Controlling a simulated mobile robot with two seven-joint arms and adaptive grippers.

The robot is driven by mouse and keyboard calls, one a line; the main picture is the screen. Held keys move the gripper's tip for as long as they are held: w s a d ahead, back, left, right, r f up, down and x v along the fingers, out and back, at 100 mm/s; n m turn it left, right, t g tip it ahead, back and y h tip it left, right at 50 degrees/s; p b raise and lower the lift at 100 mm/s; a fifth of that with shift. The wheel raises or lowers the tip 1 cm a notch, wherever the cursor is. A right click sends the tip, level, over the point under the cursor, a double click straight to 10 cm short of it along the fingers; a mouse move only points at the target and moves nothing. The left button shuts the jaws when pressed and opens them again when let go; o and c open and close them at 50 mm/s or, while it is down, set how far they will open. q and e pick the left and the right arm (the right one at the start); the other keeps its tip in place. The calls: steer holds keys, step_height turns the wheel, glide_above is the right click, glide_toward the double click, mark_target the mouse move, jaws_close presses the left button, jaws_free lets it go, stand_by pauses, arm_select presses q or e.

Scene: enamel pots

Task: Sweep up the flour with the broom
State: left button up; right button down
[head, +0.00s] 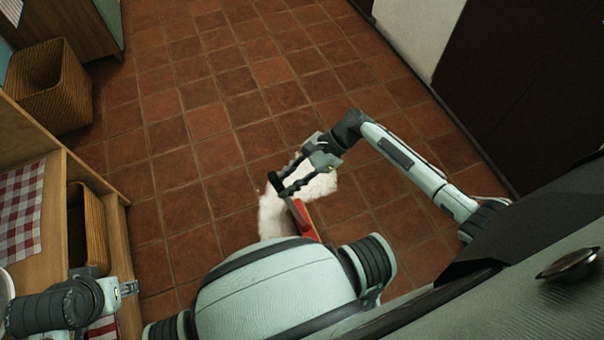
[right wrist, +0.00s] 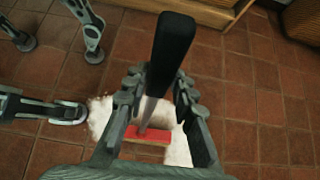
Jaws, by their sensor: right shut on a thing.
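My right gripper (head: 285,188) is shut on the broom, just above the floor. In the right wrist view, the broom's dark handle (right wrist: 172,50) stands between the fingers of my right gripper (right wrist: 160,95). The broom's red head (head: 304,221) is low over the flour; whether it touches the floor I cannot tell. The white flour (head: 276,217) lies in a patch on the tiles around the red head, and shows in the right wrist view (right wrist: 103,118) too. My left arm's end (head: 100,297) is at the lower left; its fingers are not clear.
A wooden shelf unit (head: 52,215) with a red checked cloth (head: 22,205) runs along the left. A wicker basket (head: 50,88) stands farther back, and another (head: 95,228) sits in the unit. Dark panels (head: 520,90) border the right. The tiled floor (head: 205,120) beyond the flour is clear.

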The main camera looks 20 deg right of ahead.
steer(key=a+r, duration=0.2)
steer(key=a, duration=0.5)
steer(key=a+r, duration=0.2)
steer(key=a, duration=0.5)
steer(key=shift+w+a+r, duration=0.15)
steer(key=shift+a+r, duration=0.1)
steer(key=shift+r, duration=0.05)
